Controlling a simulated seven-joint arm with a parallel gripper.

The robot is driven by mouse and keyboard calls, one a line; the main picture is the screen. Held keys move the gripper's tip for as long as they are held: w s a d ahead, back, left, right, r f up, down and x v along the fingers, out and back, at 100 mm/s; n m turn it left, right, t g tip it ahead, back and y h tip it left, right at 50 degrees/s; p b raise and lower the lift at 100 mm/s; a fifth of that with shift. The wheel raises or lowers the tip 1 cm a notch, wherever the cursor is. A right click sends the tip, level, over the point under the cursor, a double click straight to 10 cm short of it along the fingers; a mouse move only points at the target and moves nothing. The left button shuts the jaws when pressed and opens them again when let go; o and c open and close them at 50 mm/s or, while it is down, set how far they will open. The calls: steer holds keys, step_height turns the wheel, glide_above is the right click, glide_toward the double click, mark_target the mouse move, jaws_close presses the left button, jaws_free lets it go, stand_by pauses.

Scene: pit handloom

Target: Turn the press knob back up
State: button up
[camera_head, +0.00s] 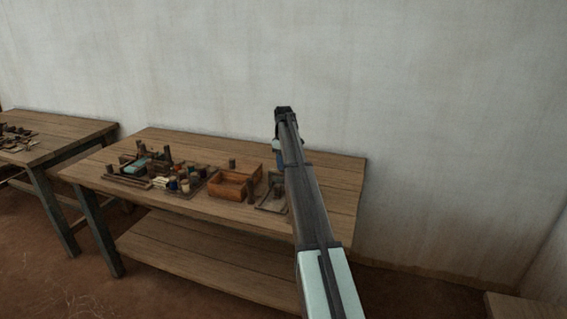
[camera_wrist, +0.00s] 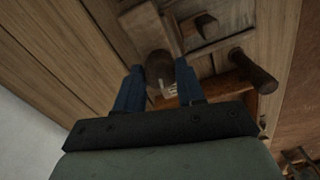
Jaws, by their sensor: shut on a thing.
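In the wrist view, my gripper (camera_wrist: 159,68) has its two blue fingers on either side of a dark brown rounded knob (camera_wrist: 158,70). It is shut on this knob, which looks like the press knob. The knob's lower part and its thread are hidden or too dark to make out. The small wooden press (camera_head: 271,198) stands on the bench right of an orange-brown box, partly hidden by my arm. In the wrist view, the press's wooden frame (camera_wrist: 213,38) shows beyond the fingers. In the head view my fingertips are mostly hidden behind my arm.
The open orange-brown box (camera_head: 229,184) is close beside the press; a dark wooden cylinder (camera_wrist: 253,70) stands near it in the wrist view. Several spools and tools crowd the left of the bench (camera_head: 200,208). The bench's right end is clear. A plain wall (camera_head: 400,120) rises behind.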

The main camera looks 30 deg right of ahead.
steer(key=shift+n, duration=1.3)
steer(key=o, duration=1)
steer(key=shift+o, duration=0.2)
step_height(320, 180, up, 14)
steer(key=shift+f, duration=0.1)
